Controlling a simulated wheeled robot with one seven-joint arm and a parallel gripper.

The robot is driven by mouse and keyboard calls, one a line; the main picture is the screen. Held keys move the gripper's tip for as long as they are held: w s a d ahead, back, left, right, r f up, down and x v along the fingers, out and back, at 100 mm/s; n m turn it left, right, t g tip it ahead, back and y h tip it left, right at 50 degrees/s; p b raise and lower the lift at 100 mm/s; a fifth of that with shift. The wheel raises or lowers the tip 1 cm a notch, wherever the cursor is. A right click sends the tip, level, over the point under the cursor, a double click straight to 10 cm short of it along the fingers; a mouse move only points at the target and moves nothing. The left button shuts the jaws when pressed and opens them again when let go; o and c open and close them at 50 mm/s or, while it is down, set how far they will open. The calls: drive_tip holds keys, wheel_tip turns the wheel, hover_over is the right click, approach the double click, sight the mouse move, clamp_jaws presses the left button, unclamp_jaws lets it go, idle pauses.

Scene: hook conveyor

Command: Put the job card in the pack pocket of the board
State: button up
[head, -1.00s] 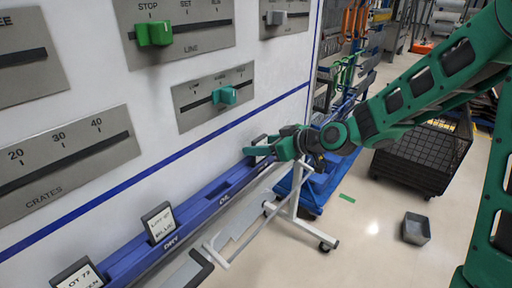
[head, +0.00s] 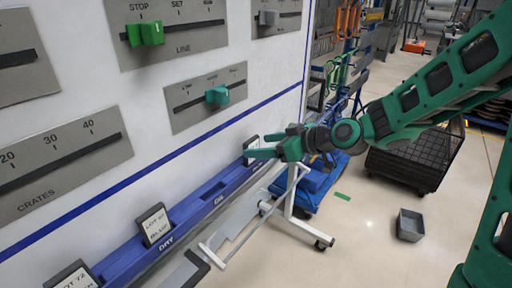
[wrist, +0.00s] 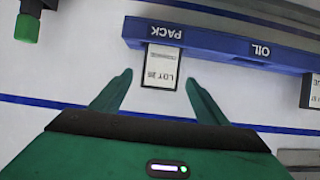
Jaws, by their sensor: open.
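The job card (wrist: 161,67), white with dark "LOT" print, stands at the pocket marked PACK on the blue rail of the board (wrist: 215,42). In the wrist view its lower edge seems to sit in the pocket, though the pocket's inside is hidden. My gripper (wrist: 160,82) is open, with one green finger on each side of the card and a visible gap to both. In the head view my gripper (head: 264,146) is at the far end of the rail, with the dark edge of the card (head: 250,148) just behind its fingers.
Another card (head: 155,225) stands at the DRY pocket, and one more (head: 75,277) is nearer. The OIL pocket (head: 216,196) looks empty. Slider panels with a green knob (head: 146,33) and a teal knob (head: 217,95) project above the rail. A white-legged stand (head: 290,205) is below the gripper.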

drive_tip(key=v, duration=0.7)
drive_tip(key=shift+s+d, duration=0.1)
drive_tip(key=shift+d, duration=0.05)
drive_tip(key=s+d+f+m+g+h, duration=0.1)
drive_tip(key=s+d+f+m+h, duration=0.25)
drive_tip(key=d, duration=0.55)
drive_tip(key=s+d+f+m+g+h, duration=0.25)
drive_tip(key=s+d+h, duration=0.2)
drive_tip(key=d, duration=0.45)
drive_tip(key=s+d+m+g+h, duration=0.1)
drive_tip(key=s+d+m, duration=0.4)
drive_tip(key=s, duration=0.5)
drive_tip(key=s+d+m+g, duration=0.3)
drive_tip(key=s+d+m, duration=0.2)
drive_tip(key=s+d, duration=0.3)
drive_tip(key=s, duration=0.3)
drive_tip(key=shift+s+d+m+h, duration=0.3)
drive_tip(key=shift+d+m+h, duration=0.1)
drive_tip(key=shift+r, duration=0.15)
